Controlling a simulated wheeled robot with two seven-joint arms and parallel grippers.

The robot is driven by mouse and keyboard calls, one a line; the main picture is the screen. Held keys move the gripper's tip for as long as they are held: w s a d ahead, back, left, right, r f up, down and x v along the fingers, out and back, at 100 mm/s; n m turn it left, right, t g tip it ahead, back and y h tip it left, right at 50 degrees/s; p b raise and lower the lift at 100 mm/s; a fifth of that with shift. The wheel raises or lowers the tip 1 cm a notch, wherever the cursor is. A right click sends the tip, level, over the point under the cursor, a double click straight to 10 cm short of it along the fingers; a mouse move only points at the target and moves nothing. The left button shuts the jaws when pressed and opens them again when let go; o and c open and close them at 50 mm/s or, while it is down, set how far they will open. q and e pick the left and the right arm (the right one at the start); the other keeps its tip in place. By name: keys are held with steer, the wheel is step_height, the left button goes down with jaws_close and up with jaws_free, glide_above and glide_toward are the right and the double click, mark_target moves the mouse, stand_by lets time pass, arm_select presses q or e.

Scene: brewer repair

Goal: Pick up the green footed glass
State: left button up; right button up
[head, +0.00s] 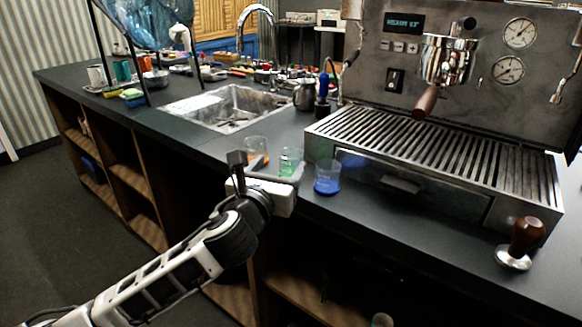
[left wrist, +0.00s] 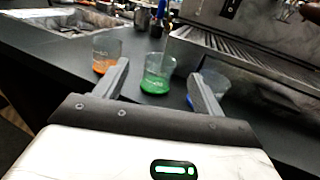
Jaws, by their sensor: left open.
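The green footed glass (head: 290,161) stands upright on the dark counter, between an orange glass and a blue glass. It also shows in the left wrist view (left wrist: 157,74), with green in its lower part and a clear upper part. My left gripper (head: 272,166) is open and empty at the counter's front edge. In the left wrist view its two fingers (left wrist: 162,82) point towards the green glass, which appears between them, a little beyond the tips. I cannot tell the exact gap. My right gripper is not in view.
The orange glass (head: 256,150) stands left of the green one and the blue glass (head: 327,178) right of it, both close. The espresso machine (head: 440,150) stands behind to the right. A sink (head: 228,108) lies behind to the left. A tamper (head: 520,243) stands at the right.

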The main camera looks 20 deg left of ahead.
mark_target(294, 151)
arm_select(q)
steer(key=w, duration=0.3)
steer(key=shift+w, duration=0.4)
steer(key=shift+w+d+f, duration=0.1)
steer(key=shift+w+f, duration=0.1)
steer(key=shift+w, duration=1.2)
steer(key=shift+w+d+f, duration=0.1)
steer(key=shift+w+f, duration=0.1)
steer(key=shift+w, duration=1.15)
steer(key=c, duration=1.1)
